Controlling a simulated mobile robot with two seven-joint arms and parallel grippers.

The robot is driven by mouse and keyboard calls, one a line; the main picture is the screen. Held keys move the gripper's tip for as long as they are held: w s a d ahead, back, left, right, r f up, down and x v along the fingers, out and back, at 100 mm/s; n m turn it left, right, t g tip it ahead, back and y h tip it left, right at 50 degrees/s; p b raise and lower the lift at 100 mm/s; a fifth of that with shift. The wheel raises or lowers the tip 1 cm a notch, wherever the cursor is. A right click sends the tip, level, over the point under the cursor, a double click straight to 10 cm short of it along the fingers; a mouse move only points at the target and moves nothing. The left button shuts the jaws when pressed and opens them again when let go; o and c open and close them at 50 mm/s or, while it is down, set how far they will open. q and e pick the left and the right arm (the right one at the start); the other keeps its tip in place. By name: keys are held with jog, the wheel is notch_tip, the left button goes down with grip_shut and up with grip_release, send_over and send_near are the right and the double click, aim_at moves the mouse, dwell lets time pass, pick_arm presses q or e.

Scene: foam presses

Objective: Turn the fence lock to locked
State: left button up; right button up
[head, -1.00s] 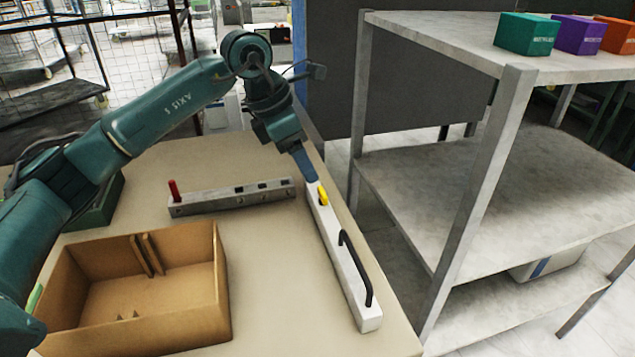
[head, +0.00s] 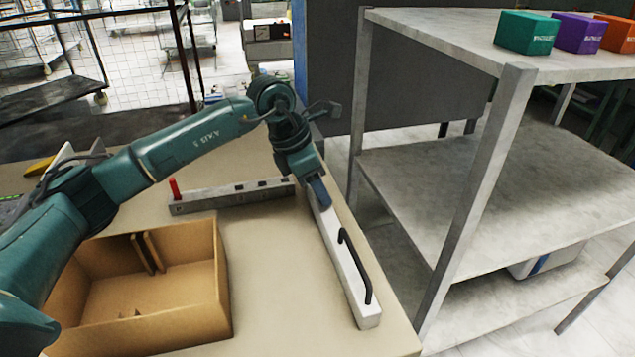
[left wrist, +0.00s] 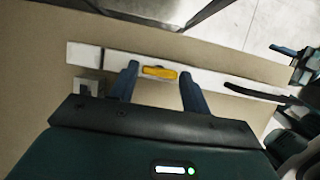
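The fence is a long white bar (head: 350,270) with a black handle (head: 356,266), lying along the right side of the table. The fence lock is a small yellow knob (left wrist: 160,72) on the bar, lying roughly lengthwise along it in the left wrist view. My left gripper (left wrist: 158,82) is open, with one blue finger on each side of the knob. I cannot tell whether the fingers touch it. In the head view my left gripper (head: 325,203) is over the far part of the bar and hides the knob.
A grey metal rail (head: 225,198) with a red pin (head: 174,187) lies left of the bar. An open cardboard box (head: 190,310) with dividers stands at the front left. A grey shelf rack (head: 490,180) stands right of the table. Bare tabletop lies between box and bar.

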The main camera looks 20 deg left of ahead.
pick_arm(q)
jog(key=c, duration=0.6)
